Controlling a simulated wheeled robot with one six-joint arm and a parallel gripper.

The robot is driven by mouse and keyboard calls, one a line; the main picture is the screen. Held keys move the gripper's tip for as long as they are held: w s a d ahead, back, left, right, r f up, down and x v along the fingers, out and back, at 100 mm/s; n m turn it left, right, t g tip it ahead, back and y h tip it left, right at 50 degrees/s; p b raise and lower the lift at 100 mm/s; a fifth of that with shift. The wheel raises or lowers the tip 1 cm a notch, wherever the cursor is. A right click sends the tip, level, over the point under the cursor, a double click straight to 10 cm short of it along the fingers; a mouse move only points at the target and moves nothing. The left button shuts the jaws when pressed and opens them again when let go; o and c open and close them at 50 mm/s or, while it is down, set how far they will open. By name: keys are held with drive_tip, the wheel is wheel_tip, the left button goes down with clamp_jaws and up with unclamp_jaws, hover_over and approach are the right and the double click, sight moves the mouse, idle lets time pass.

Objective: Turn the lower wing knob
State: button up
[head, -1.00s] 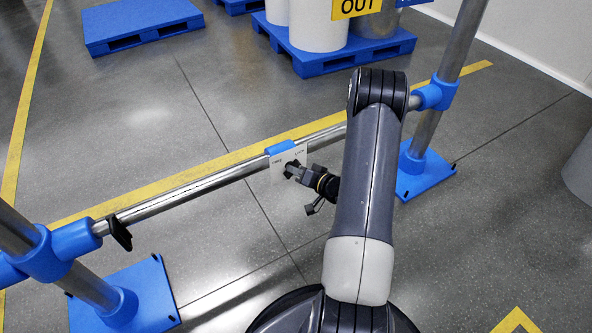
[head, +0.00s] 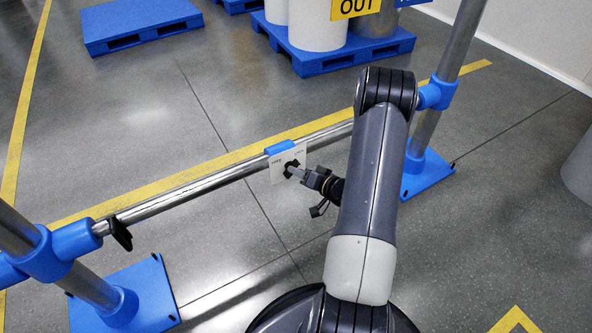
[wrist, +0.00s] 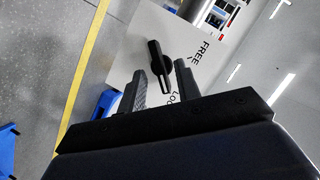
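A black wing knob (head: 291,168) sits on a white plate (head: 275,172) clipped to the horizontal metal bar. In the wrist view the same knob (wrist: 159,66) stands on the plate (wrist: 140,30), with printed words FREE and a partly hidden LOCK beside it. The knob's long wing runs roughly up and down in that view, its lower end toward LOCK. My gripper (wrist: 161,68) is open, with one finger to each side of the knob in that picture. In the head view my gripper (head: 298,172) is just in front of the knob; contact cannot be told.
The bar (head: 190,193) runs between two blue-footed posts. Another black handle (head: 120,233) hangs at its left end. Blue pallets (head: 140,27) and white drums (head: 318,25) stand behind. The floor around the bar is clear.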

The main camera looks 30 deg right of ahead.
drive_tip(key=p+v, duration=0.1)
drive_tip(key=v, duration=0.8)
drive_tip(key=shift+p, duration=0.4)
drive_tip(key=shift+w, duration=0.1)
drive_tip(key=b+x, duration=0.2)
drive_tip(key=x, duration=0.8)
drive_tip(key=shift+w+a+b, duration=0.2)
drive_tip(key=shift+w+b, duration=0.1)
drive_tip(key=shift+b, duration=0.05)
drive_tip(key=p+v, duration=0.3)
drive_tip(key=v, duration=0.8)
drive_tip(key=w+a+f+n+h+b, duration=0.1)
drive_tip(key=w+n+b, duration=0.1)
drive_tip(key=w+b, duration=0.2)
drive_tip(key=w+a+f+n+h+b, duration=0.2)
drive_tip(key=w+n+b, duration=0.1)
drive_tip(key=w+b, duration=0.2)
drive_tip(key=shift+w+a+g, duration=0.3)
drive_tip(key=shift+w+a, duration=0.05)
drive_tip(key=shift+w, duration=0.2)
